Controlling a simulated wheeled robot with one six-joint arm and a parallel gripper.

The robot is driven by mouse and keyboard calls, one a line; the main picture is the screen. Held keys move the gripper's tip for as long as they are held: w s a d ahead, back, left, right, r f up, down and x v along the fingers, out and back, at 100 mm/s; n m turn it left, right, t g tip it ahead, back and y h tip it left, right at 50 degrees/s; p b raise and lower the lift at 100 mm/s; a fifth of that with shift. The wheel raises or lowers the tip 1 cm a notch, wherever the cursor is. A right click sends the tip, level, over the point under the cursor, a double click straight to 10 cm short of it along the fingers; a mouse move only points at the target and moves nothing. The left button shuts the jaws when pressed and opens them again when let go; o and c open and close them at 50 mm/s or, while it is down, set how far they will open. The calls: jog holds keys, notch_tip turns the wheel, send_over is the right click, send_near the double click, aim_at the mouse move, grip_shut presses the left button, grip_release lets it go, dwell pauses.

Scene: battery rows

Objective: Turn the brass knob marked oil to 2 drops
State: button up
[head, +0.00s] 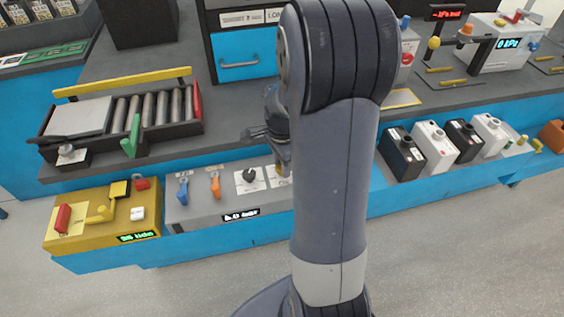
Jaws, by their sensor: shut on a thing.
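My gripper (282,163) points down at the right part of the grey control panel (228,205), over a white label plate (279,181) that my arm partly covers. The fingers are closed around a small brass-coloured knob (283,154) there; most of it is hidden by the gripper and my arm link. The marks on its plate are too small and covered to read. A black knob (249,174) on a white plate stands just left of it. A small dark display (240,215) with white text is on the panel's front.
Blue (183,191) and orange (215,184) levers stand on the panel's left. A yellow control box (100,217) is further left. A roller tray (125,120) lies behind. Several black and white boxes (433,148) stand to the right of my arm.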

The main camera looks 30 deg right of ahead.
jog(key=o, duration=1)
notch_tip(320, 180, up, 11)
jog(key=p, duration=0.1)
jog(key=shift+f, duration=0.15)
notch_tip(320, 180, down, 11)
jog(key=shift+r+b, duration=0.1)
jog(key=shift+b, duration=0.45)
